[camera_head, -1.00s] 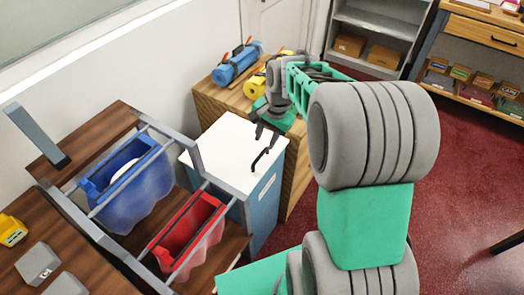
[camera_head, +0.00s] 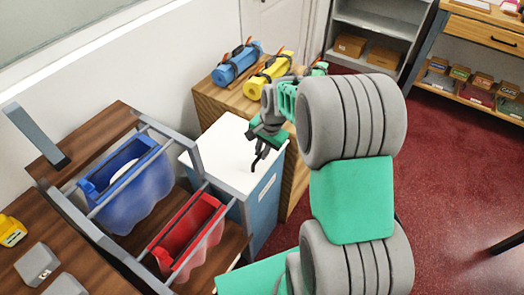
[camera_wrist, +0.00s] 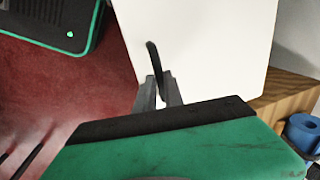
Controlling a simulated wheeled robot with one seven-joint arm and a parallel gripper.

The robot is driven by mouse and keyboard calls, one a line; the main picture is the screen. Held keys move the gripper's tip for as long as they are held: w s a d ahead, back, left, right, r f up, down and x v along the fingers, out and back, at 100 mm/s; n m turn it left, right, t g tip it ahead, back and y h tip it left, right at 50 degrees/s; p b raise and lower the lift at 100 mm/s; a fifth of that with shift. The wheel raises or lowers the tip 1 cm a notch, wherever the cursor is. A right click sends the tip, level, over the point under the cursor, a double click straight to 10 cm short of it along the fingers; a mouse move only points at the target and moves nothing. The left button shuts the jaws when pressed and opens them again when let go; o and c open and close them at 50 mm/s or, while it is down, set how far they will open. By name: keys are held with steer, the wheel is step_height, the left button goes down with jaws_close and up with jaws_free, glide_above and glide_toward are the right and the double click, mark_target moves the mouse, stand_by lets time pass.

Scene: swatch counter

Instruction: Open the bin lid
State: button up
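The bin (camera_head: 262,205) has a blue body and a flat white lid (camera_head: 222,150) that lies closed on top. A black handle (camera_head: 254,166) stands near the lid's right side. It also shows against the white lid in the wrist view (camera_wrist: 153,56). My gripper (camera_head: 262,153) is down at the handle. In the wrist view its two grey fingers (camera_wrist: 158,80) are close together, with the near end of the handle between their tips. They appear shut on it.
A rack with a blue tub (camera_head: 130,200) and a red tub (camera_head: 185,240) stands left of the bin. A wooden cabinet (camera_head: 215,97) behind it carries a blue roll (camera_head: 236,65) and a yellow roll (camera_head: 270,72). Red floor (camera_head: 440,200) is open at right.

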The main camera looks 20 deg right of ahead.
jaws_close()
steer(key=shift+r, duration=0.1)
stand_by(0.9)
